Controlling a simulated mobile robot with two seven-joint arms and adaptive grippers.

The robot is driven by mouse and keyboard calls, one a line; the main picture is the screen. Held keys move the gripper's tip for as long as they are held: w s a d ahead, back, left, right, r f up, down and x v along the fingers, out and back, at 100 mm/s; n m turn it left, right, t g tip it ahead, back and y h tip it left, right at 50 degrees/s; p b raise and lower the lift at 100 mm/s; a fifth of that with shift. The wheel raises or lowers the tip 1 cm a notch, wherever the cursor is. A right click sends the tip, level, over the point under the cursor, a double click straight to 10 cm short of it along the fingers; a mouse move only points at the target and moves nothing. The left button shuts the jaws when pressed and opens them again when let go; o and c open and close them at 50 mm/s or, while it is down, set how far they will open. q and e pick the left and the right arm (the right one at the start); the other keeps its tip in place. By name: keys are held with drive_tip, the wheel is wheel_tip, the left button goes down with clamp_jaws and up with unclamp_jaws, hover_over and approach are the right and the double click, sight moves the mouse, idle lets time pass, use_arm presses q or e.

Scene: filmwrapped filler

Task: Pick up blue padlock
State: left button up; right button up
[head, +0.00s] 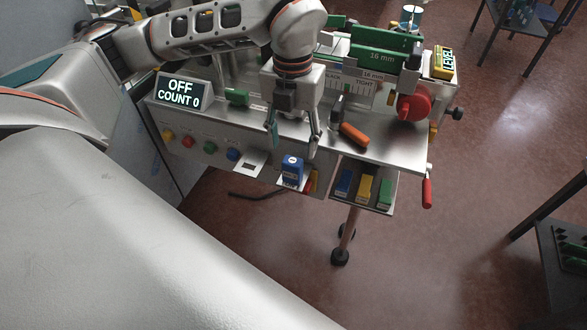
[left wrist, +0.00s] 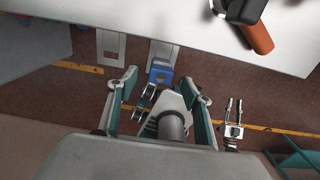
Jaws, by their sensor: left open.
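The blue padlock (head: 292,170) with a white mark sits at the front edge of the steel machine, near the middle. It also shows in the left wrist view (left wrist: 160,74), at the end of a pale metal strip. My left gripper (head: 293,143) points down just above and behind the padlock in the head view. Its fingers are spread apart with nothing between them. In the left wrist view the padlock lies beyond the gap between the fingertips (left wrist: 161,86). The padlock's lower side is hidden. My right gripper is not seen.
An orange-handled tool (head: 353,134) lies on the steel top right of the gripper. A tray right of the padlock holds blue (head: 343,183), yellow (head: 363,188) and green (head: 385,192) blocks. A lit OFF COUNT 0 display (head: 180,91) stands at left. Open floor lies in front.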

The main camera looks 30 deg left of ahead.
sight(292, 161)
use_arm(q)
drive_tip(key=f, duration=0.3)
drive_tip(key=s+f, duration=0.1)
drive_tip(key=f, duration=0.1)
drive_tip(key=shift+d, duration=0.25)
drive_tip(key=shift+w+f, duration=0.1)
drive_tip(key=shift+f, duration=0.3)
drive_tip(key=c, duration=1.3)
